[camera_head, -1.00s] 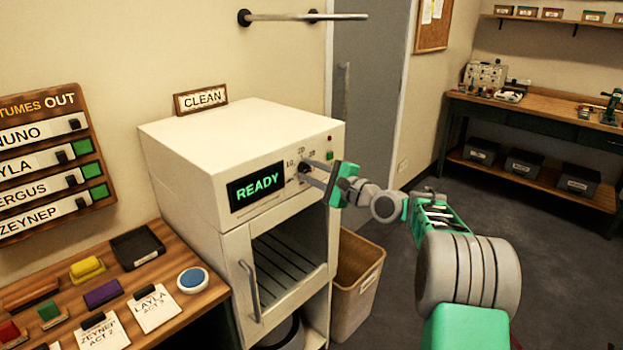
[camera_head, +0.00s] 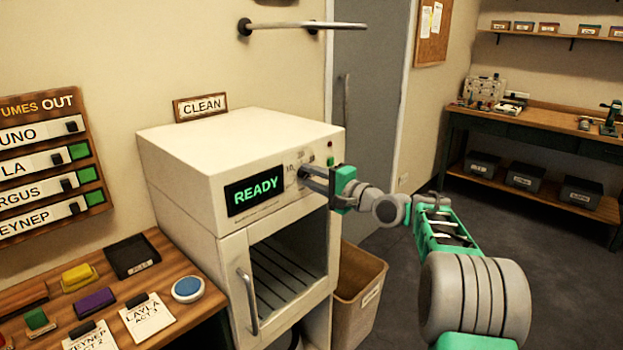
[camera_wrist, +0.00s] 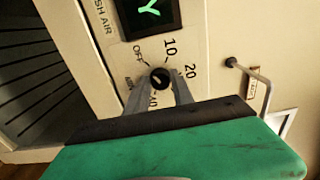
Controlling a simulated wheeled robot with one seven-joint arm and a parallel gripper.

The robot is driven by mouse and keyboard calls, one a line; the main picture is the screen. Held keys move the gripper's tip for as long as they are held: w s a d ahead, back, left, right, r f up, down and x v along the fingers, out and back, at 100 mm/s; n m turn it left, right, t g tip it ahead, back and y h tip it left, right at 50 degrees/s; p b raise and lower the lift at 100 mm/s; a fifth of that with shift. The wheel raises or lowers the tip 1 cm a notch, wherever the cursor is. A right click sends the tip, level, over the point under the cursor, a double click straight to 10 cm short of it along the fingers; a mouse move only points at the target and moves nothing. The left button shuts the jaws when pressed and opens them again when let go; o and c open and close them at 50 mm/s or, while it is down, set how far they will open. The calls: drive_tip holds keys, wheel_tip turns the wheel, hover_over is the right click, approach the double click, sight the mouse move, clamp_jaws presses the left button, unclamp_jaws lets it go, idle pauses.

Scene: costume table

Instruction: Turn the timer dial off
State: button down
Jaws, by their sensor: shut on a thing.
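The timer dial (camera_wrist: 159,78) is a small black round knob on the cabinet's cream front panel. Printed marks OFF, 10, 20 and 40 surround it in the wrist view. A pale mark shows on the knob, but I cannot tell clearly which label it points at. My gripper (camera_wrist: 160,80) has its two grey fingers on either side of the knob, shut on it. In the head view my gripper (camera_head: 305,174) reaches the panel from the right and its fingers mostly hide the dial. The green READY display (camera_head: 256,190) is lit, left of the dial.
The cabinet (camera_head: 200,150) has a door with a handle (camera_head: 249,298) below the panel. A bin (camera_head: 359,290) stands at its right. A wooden table (camera_head: 160,275) with cards and coloured blocks is at the left. A wall rail (camera_head: 300,25) is above.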

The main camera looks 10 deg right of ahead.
drive_tip(key=c, duration=1.1)
unclamp_jaws()
drive_tip(key=b+v, duration=0.1)
drive_tip(key=v, duration=0.6)
drive_tip(key=shift+s+d, duration=0.25)
